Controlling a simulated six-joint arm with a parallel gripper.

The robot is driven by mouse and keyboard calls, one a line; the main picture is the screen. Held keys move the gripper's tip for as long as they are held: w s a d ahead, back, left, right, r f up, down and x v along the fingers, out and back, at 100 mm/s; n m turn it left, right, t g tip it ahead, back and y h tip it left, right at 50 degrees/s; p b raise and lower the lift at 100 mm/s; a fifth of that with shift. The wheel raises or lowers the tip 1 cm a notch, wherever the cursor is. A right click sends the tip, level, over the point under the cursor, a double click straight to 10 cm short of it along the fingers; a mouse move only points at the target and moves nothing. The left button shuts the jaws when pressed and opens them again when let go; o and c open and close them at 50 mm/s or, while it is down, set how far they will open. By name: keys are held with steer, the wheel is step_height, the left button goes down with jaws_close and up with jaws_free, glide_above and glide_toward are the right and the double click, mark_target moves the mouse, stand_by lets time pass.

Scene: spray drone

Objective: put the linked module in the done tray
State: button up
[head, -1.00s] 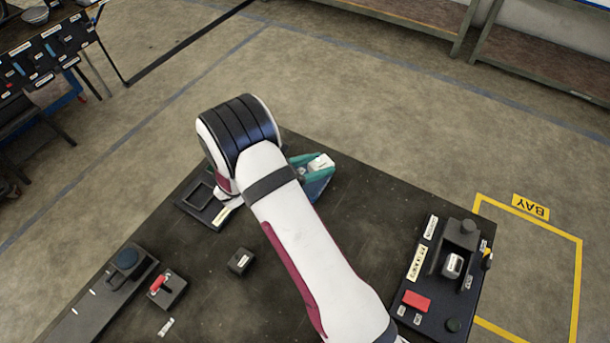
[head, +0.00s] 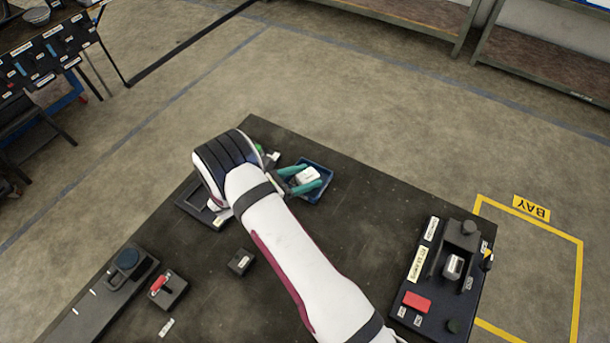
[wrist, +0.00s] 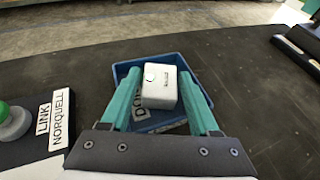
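In the head view, the module (head: 307,174) and my gripper (head: 299,178) are over the tray (head: 327,176). I cannot tell whether the module touches the tray floor.
A station with a green button (wrist: 13,118) and a LINK NORQUELL label stands left of the tray in the wrist view. A dark block (head: 241,262), a red-switch box (head: 167,287) and a right-hand panel (head: 437,285) sit on the dark table. The table between them is mostly clear.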

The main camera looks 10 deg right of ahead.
steer(key=shift+r, duration=0.25)
steer(key=v, duration=1.1)
steer(key=shift+s+a, duration=0.15)
steer(key=s+d+r+m+g+y, duration=0.4)
steer(key=s+d+r+m+g, duration=0.35)
steer(key=s+r+m, duration=0.5)
steer(key=s+a+r+m+t+y, duration=0.1)
steer(key=s+r+m+y, duration=0.1)
steer(key=s+m+y, duration=0.3)
steer(key=s+a+r+m+t+y, duration=0.1)
steer(key=s+m+y, duration=0.4)
steer(key=s+m, duration=0.5)
steer(key=shift+s+a+r+m, duration=0.35)
steer(key=shift+s+a+r, duration=0.1)
steer(key=shift+a+r, duration=0.3)
steer(key=shift+c, duration=0.4)
